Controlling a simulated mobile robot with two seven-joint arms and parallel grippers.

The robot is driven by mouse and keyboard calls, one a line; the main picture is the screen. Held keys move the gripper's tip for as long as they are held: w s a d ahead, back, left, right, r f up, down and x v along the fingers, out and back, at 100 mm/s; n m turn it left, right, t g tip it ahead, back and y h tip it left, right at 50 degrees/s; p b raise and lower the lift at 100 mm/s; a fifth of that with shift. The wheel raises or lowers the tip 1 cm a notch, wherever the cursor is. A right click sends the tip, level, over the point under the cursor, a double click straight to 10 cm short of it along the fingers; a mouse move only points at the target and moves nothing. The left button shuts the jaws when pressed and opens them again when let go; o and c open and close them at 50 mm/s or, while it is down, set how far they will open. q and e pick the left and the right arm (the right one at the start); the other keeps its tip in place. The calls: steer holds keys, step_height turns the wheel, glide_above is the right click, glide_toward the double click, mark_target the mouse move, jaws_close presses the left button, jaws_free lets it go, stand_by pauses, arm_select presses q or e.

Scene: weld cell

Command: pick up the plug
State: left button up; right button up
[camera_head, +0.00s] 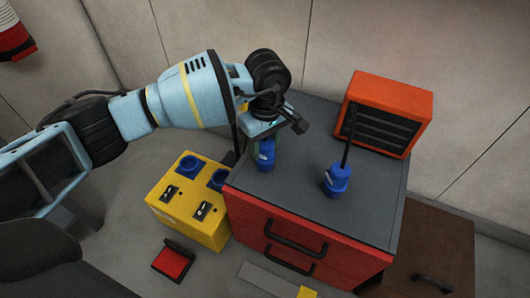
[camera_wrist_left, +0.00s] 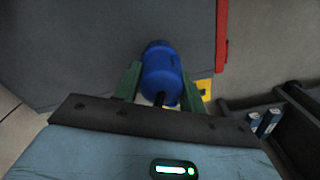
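A blue plug (camera_head: 265,154) stands on the grey top of the red cabinet, near its left edge. My left gripper (camera_head: 260,137) is over it, pointing down. In the left wrist view the blue plug (camera_wrist_left: 161,72) lies between the two green fingers of my left gripper (camera_wrist_left: 161,80), with its dark cable toward the palm. The plug nearly fills the space between the fingertips; I cannot tell whether they press on it. A second blue plug (camera_head: 337,180) with a dark upright cable stands apart, further right on the cabinet. My right gripper is not in view.
The red cabinet (camera_head: 290,238) has dark handles on its front. An orange slatted box (camera_head: 388,112) stands at its back right. A yellow box with blue sockets (camera_head: 188,205) is on the left, and a red pedal (camera_head: 173,261) lies on the floor. The middle of the cabinet top is clear.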

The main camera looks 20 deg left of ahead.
arm_select(q)
steer(key=c, duration=0.4)
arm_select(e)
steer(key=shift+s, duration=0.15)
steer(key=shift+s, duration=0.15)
